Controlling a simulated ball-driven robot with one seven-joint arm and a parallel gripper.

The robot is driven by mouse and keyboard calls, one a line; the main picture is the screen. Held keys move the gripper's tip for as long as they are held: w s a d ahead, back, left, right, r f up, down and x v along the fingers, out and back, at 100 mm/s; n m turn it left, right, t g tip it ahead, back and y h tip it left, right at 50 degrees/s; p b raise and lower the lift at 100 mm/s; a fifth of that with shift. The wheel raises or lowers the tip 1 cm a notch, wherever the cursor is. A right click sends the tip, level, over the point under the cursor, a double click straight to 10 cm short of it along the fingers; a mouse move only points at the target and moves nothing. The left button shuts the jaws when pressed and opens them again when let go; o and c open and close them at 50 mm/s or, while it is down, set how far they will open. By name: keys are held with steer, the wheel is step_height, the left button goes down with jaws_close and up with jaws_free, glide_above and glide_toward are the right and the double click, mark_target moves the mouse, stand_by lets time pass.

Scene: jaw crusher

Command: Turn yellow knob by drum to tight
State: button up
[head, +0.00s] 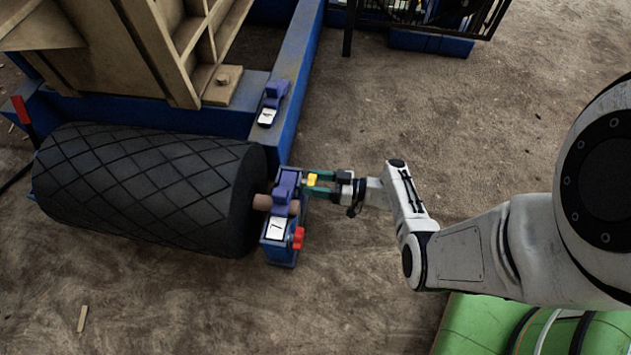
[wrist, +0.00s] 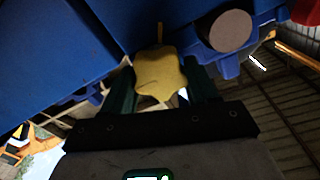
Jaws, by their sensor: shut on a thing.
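The yellow knob (head: 312,180) is on the side of the blue and purple bearing block at the right end of the black drum (head: 150,185). In the wrist view the yellow knob (wrist: 160,76) is lobed and sits between my two green fingers, against the blue housing (wrist: 60,60). My gripper (head: 316,181) reaches in from the right and is shut on the knob. In the wrist view my gripper (wrist: 162,90) has a finger on each side of it. The knob's far side is hidden, and its tightness cannot be seen.
A red knob (head: 298,238) sits just below on the same block, beside a white label (head: 276,229). A second purple block (head: 273,95) stands on the blue frame (head: 297,70) above. A green surface (head: 480,325) lies lower right. Bare dirt ground is free to the right.

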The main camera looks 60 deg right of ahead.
steer(key=shift+m, duration=0.3)
steer(key=m, duration=0.7)
steer(key=m+p, duration=0.1)
steer(key=m, duration=0.7)
steer(key=m+p, duration=0.1)
steer(key=m, duration=0.7)
steer(key=shift+d+f, duration=0.15)
steer(key=shift+f, duration=0.2)
steer(key=o, duration=1.1)
steer(key=shift+c, duration=0.2)
steer(key=v, duration=1)
steer(key=shift+s+b, duration=0.3)
steer(key=shift+s, duration=0.1)
